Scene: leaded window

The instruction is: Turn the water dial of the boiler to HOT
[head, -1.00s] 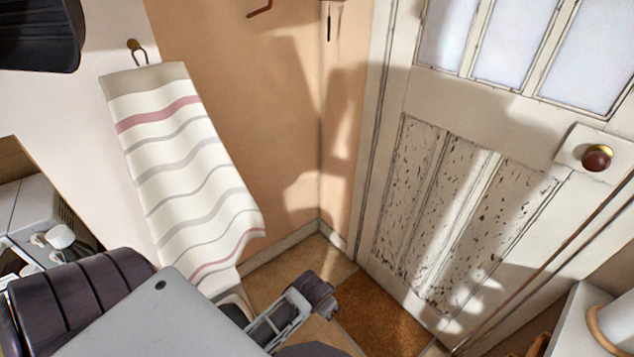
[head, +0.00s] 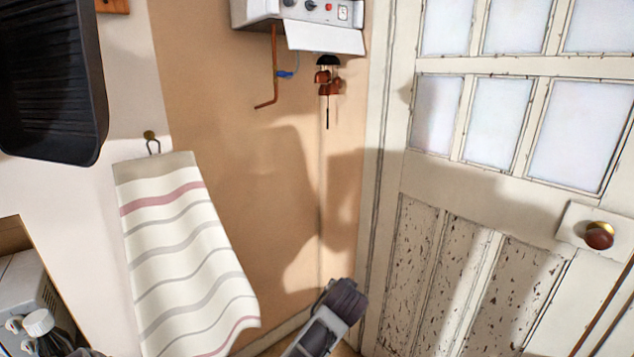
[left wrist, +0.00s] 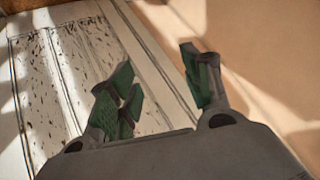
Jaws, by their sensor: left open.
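The boiler (head: 262,10) hangs on the orange wall at the top of the head view, cut off by the frame edge. Its front shows small dark knobs (head: 311,5), a red knob (head: 328,7) and a white square fitting (head: 343,12). I cannot tell which is the water dial or read any marking. A pale flap (head: 325,38) hangs below the front. My left gripper (left wrist: 158,75) shows in the left wrist view, open and empty, its green-padded fingers apart, facing the door and wall. Its fingers are not seen in the head view. My right gripper is out of view.
A striped towel (head: 185,260) hangs left; a black ribbed object (head: 45,80) is upper left. The door (head: 480,195) with a round knob (head: 599,235) stands right. Bare wall lies between.

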